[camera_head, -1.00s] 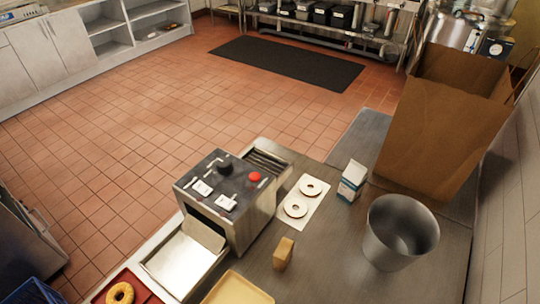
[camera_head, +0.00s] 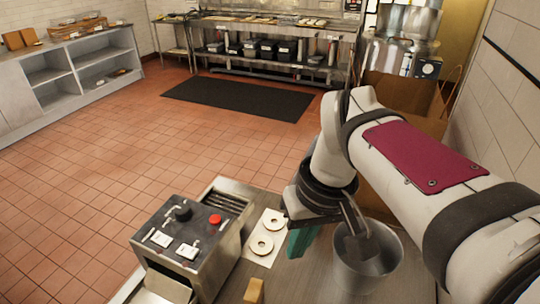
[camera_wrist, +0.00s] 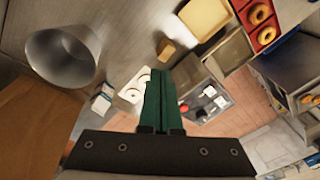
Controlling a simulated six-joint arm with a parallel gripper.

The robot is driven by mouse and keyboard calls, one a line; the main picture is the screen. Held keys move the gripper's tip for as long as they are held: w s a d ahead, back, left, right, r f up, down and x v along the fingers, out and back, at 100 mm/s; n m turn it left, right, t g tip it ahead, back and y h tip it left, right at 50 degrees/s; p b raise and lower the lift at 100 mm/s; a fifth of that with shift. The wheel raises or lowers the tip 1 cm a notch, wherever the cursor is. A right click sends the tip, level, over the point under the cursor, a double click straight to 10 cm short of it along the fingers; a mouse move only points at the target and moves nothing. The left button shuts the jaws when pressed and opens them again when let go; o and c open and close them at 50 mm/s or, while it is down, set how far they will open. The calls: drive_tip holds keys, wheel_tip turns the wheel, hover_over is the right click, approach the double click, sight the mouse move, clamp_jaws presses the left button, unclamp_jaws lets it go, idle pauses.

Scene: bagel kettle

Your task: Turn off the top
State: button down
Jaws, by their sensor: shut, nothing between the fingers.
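The toaster (camera_head: 200,265) is a metal box on the counter in the lower left of the head view. Its dark top panel (camera_head: 165,228) carries a black knob (camera_head: 183,211), a red button (camera_head: 215,219) and two white-labelled switches (camera_head: 161,238) (camera_head: 187,250). The switch positions are too small to tell. The panel also shows in the wrist view (camera_wrist: 210,104), just right of the fingers. My gripper (camera_head: 298,244) has green fingers, shut and empty, above the counter to the right of the toaster and apart from it. The wrist view shows the fingers (camera_wrist: 159,75) pressed together.
A card with two bagel halves (camera_head: 263,242) lies between toaster and gripper. A metal bucket (camera_head: 372,272) stands right of the gripper. A small tan block (camera_head: 254,292) sits near the front. In the wrist view are a yellow tray (camera_wrist: 205,16) and a red tray of bagels (camera_wrist: 266,36).

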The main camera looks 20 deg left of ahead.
drive_tip(key=w+a+r+n, duration=0.1)
drive_tip(key=a+n, duration=0.6)
drive_tip(key=a, duration=0.6)
drive_tip(key=n, duration=0.3)
hover_over(190, 252)
drive_tip(key=d, duration=0.2)
drive_tip(key=shift+d+r+y, duration=0.2)
drive_tip(key=shift+d+y, duration=0.05)
drive_tip(key=shift+y, duration=0.05)
drive_tip(key=shift+f, duration=0.1)
drive_tip(key=x, duration=0.8)
drive_tip(key=d+x, duration=0.1)
drive_tip(key=x, duration=0.4)
drive_tip(key=shift+f, duration=0.4)
